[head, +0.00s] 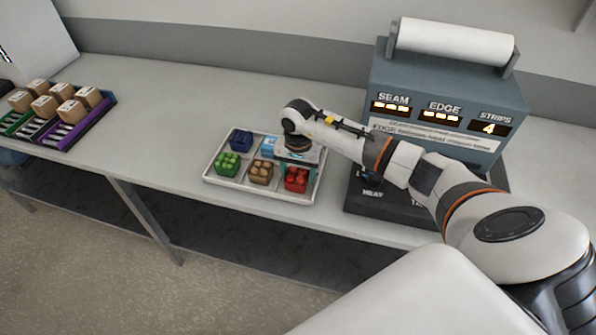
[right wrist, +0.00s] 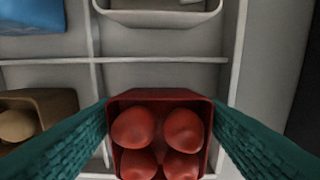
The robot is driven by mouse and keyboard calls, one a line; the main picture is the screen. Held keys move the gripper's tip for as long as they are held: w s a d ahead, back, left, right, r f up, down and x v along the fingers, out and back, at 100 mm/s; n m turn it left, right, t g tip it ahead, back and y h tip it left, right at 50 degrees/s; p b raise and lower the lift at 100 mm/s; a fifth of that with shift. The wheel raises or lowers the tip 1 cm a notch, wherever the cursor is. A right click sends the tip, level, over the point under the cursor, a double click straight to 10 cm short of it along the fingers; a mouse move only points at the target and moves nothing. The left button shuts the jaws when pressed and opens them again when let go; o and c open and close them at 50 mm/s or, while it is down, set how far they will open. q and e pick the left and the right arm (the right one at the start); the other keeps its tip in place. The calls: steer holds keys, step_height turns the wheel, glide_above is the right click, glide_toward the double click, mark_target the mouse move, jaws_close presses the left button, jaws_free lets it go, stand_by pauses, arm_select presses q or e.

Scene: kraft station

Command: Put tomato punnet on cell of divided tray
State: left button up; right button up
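The tomato punnet (right wrist: 160,132) is a small red box with several round red tomatoes. In the head view the punnet (head: 297,179) is at the front right cell of the divided tray (head: 237,184), a pale tray with thin dividers. My right gripper (right wrist: 160,115) has its teal fingers against both sides of the punnet. In the head view the right gripper (head: 296,158) is above the tray, partly hidden by its own wrist. I cannot tell whether the punnet rests on the cell floor. My left gripper is not in view.
A green punnet (head: 227,164), a brown punnet (head: 261,172), a dark blue punnet (head: 241,140) and a light blue item (head: 268,146) occupy other cells. A grey machine (head: 440,105) stands right. A purple-edged rack (head: 88,127) with boxes is left. The table between is clear.

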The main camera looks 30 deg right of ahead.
mark_target(297, 171)
steer(key=shift+o, duration=0.9)
steer(key=shift+r, duration=0.25)
steer(key=shift+w+r, duration=0.1)
steer(key=shift+r, duration=0.2)
step_height(297, 171, up, 11)
steer(key=b, duration=0.3)
steer(key=shift+r, duration=0.15)
steer(key=shift+a, duration=0.15)
